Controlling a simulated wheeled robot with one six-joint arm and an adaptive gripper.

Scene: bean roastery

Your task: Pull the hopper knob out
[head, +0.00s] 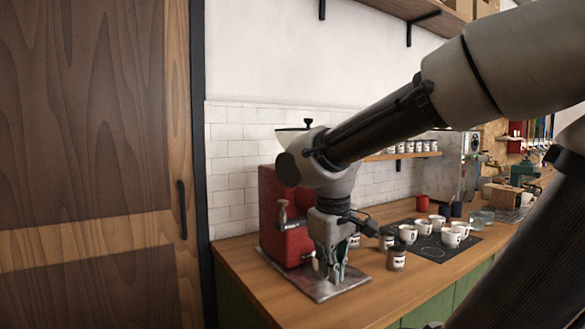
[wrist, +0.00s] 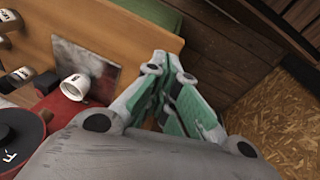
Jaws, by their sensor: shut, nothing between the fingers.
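A red machine (head: 280,205) stands on the wooden counter by the tiled wall. A small black knob (head: 308,122) shows above a pale rim at its top, just behind my arm; my arm hides most of the hopper. A silver handle (head: 283,212) is on the machine's front. My gripper (head: 331,278) points down in front and right of the machine, low over its metal base plate (head: 342,290) and well below the black knob. The gripper is shut and empty. In the wrist view, its fingers (wrist: 170,75) show with green pads, and a dark round part (wrist: 20,132) lies at the left edge.
A tall wooden door (head: 90,160) is at left. A steel machine (head: 447,160) stands farther back. The counter's front strip is clear.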

